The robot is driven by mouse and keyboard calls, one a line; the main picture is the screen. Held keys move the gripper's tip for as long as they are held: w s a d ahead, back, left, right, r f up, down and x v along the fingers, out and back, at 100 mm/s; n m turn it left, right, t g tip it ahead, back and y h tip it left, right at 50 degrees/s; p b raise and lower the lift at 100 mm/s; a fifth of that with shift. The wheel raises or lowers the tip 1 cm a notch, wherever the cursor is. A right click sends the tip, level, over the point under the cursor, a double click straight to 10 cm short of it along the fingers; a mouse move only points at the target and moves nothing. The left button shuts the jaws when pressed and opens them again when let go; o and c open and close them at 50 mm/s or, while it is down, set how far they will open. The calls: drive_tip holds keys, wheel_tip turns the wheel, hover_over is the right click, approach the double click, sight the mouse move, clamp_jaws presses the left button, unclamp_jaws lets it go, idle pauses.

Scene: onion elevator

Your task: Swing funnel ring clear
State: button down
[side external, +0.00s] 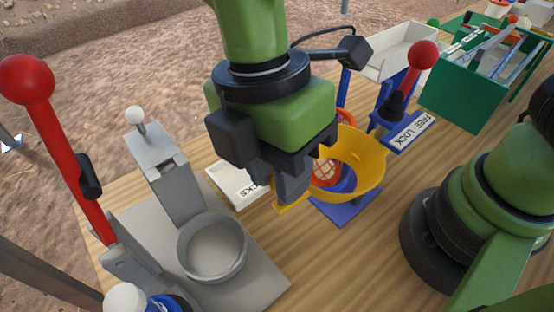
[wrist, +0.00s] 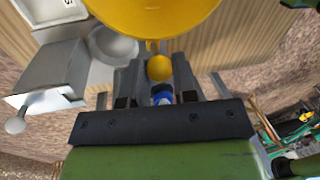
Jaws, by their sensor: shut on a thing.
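The yellow funnel ring (side external: 368,165) is a wide bowl over a blue base plate (side external: 345,210) in the side view. A yellow tab sticks out from it toward my gripper (side external: 287,192). My gripper is shut on this tab, and its fingers hide part of it. In the wrist view the funnel ring (wrist: 155,14) fills the top, and a round yellow knob (wrist: 159,67) sits between the two fingers. An orange-red mesh (side external: 325,172) shows behind the funnel's near side, partly hidden by the gripper.
A grey press with a round cup (side external: 213,250) and a red-knobbed lever (side external: 65,150) stands at left. A second red-knobbed lever (side external: 420,58) rises behind the funnel beside a FREE LOCK label (side external: 412,133). A green bin (side external: 470,90) and white tray (side external: 400,48) stand behind.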

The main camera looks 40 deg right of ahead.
drive_tip(key=shift+s, duration=0.15)
drive_tip(key=c, duration=0.9)
unclamp_jaws()
drive_tip(key=r, duration=0.3)
drive_tip(key=w+r, duration=0.1)
drive_tip(key=r, duration=0.2)
drive_tip(key=w+r, duration=0.1)
drive_tip(key=r, duration=0.2)
drive_tip(key=shift+a+r, duration=0.1)
drive_tip(key=shift+r, duration=0.3)
